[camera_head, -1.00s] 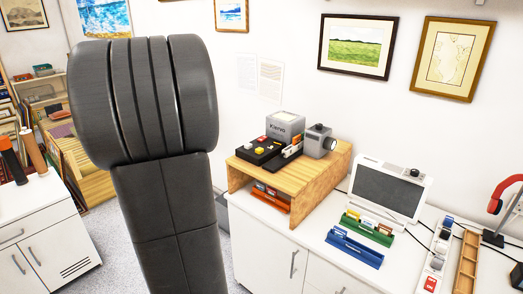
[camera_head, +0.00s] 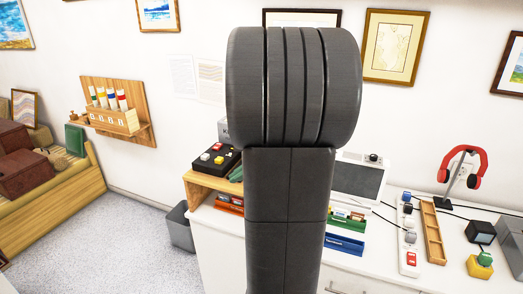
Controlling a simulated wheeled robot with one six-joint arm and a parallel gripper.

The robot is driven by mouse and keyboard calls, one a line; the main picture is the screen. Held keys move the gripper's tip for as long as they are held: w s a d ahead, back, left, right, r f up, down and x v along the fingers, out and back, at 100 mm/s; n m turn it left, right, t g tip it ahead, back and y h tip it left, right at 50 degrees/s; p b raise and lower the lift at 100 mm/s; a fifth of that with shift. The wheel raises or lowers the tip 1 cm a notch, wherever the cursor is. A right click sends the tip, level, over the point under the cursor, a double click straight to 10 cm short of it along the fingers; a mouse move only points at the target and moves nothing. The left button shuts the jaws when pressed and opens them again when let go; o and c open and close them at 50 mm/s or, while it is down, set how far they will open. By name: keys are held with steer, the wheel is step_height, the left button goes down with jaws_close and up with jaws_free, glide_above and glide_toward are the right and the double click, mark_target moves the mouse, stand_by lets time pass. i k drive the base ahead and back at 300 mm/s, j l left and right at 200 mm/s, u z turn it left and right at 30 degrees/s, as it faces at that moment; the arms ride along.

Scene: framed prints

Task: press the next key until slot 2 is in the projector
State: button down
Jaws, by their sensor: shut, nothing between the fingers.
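A black control box (camera_head: 228,166) with small coloured keys sits on the wooden stand (camera_head: 200,182), left of my arm. A yellow key (camera_head: 218,160) and a red key show on it; I cannot tell which is the next key. Only a grey sliver of the projector (camera_head: 223,130) shows behind the box. The rest of it, its lens and any slot in it are hidden by my dark arm link. My gripper is not in view.
Grey floor (camera_head: 140,240) is clear at left.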

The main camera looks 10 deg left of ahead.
mark_target(218, 160)
steer(key=i+j+z, duration=0.15)
steer(key=j, duration=0.2)
steer(key=i+j+z, duration=0.1)
steer(key=i+j, duration=0.15)
steer(key=i+j+z, duration=0.15)
steer(key=j, duration=0.3)
steer(key=i+j+z, duration=0.1)
steer(key=j, duration=0.3)
steer(key=i, duration=0.1)
